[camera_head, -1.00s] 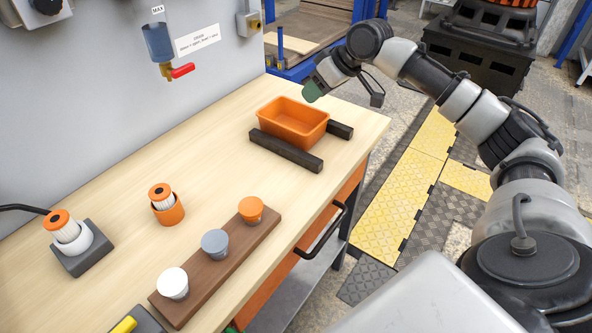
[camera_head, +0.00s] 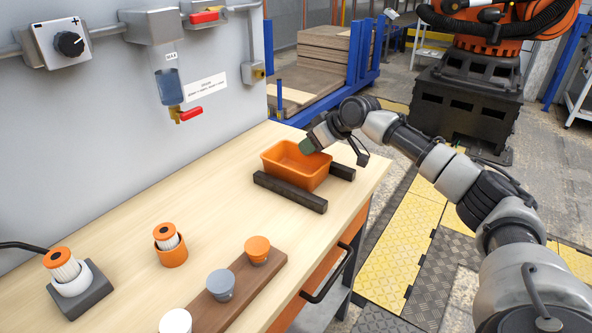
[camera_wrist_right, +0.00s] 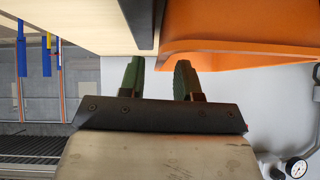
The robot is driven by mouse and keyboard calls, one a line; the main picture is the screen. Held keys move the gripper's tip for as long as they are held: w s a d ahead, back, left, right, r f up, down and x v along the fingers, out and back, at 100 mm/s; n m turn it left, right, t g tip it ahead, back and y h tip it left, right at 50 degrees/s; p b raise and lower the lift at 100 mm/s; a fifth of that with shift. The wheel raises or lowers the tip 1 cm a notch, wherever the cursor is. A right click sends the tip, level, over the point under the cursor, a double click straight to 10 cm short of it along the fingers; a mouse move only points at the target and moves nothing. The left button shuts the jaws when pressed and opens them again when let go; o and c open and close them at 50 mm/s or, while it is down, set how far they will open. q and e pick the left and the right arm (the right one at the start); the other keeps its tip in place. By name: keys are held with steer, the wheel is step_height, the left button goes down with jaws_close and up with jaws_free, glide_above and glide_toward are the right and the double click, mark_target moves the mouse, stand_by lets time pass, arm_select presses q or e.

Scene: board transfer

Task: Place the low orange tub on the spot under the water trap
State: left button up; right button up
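The water trap (camera_head: 169,87), a blue-grey bowl with a red valve handle, hangs on the grey wall at the left of the tub. The bench below it is bare, with no mark that I can make out. My right gripper (camera_head: 307,146) is at the tub's far rim. In the right wrist view its green fingers (camera_wrist_right: 158,78) are apart, with the tub's edge (camera_wrist_right: 240,50) close to them; I cannot tell if they touch it. My left gripper is out of view.
The dark bars (camera_head: 290,192) flank the tub. A brown board (camera_head: 240,290) with several cups lies at the front. An orange cup with a filter (camera_head: 170,246) and a filter on a grey base (camera_head: 68,275) stand left. The bench (camera_head: 205,185) between is clear.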

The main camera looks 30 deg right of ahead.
steer(key=shift+w+a+f, duration=0.2)
steer(key=shift+w+f, duration=0.2)
steer(key=shift+f, duration=0.1)
jaws_close()
steer(key=shift+r, duration=0.15)
